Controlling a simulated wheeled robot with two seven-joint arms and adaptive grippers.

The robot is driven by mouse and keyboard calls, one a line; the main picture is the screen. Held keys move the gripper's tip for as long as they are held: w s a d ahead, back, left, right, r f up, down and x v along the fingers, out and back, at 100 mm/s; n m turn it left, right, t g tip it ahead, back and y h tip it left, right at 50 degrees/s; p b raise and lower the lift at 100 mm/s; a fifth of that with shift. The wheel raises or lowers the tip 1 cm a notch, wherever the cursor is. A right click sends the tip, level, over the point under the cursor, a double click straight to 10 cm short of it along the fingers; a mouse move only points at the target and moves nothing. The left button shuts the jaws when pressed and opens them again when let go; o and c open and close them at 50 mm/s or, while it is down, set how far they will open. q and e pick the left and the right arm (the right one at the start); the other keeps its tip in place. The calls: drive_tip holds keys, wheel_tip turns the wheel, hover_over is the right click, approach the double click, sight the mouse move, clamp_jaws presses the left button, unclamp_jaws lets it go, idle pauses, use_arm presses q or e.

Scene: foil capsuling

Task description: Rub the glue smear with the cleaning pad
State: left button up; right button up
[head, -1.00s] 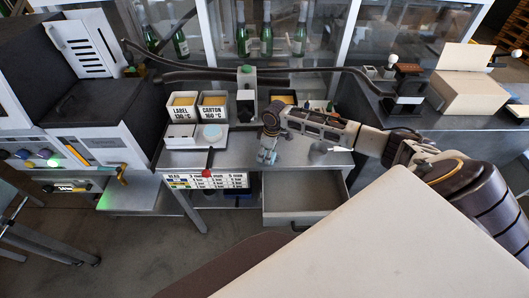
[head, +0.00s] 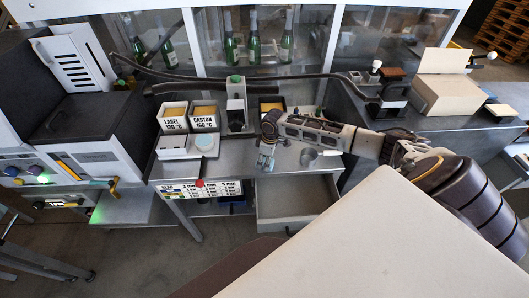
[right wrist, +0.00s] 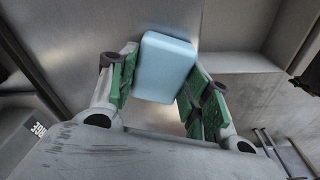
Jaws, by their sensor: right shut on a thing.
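My right gripper (head: 265,163) reaches in from the right over the metal worktable (head: 235,163) in the head view. In the right wrist view, the green-padded fingers of my right gripper (right wrist: 156,88) are shut on a light blue, block-shaped cleaning pad (right wrist: 165,67). The pad is held above or against a grey metal surface; I cannot tell whether it touches. In the head view the pad is too small and covered to make out clearly. I cannot make out the glue smear in either view. My left gripper is not in view.
An open drawer (head: 297,204) juts out below the worktable.

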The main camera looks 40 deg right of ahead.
sight(273, 161)
drive_tip(key=shift+s+d+f+p, duration=0.15)
drive_tip(key=shift+s+d, duration=0.3)
drive_tip(key=shift+d, duration=0.25)
drive_tip(key=shift+s+d+p, duration=0.15)
drive_tip(key=shift+s+d, duration=0.3)
drive_tip(key=shift+d, duration=0.25)
drive_tip(key=shift+w+a, duration=0.45)
drive_tip(key=shift+a, duration=0.3)
drive_tip(key=shift+w+a, duration=0.4)
drive_tip(key=shift+a, duration=0.45)
drive_tip(key=shift+a, duration=0.1)
drive_tip(key=shift+a, duration=0.15)
drive_tip(key=shift+w+a, duration=0.5)
drive_tip(key=shift+a, duration=0.2)
drive_tip(key=shift+w+a, duration=0.5)
drive_tip(key=shift+a, duration=0.2)
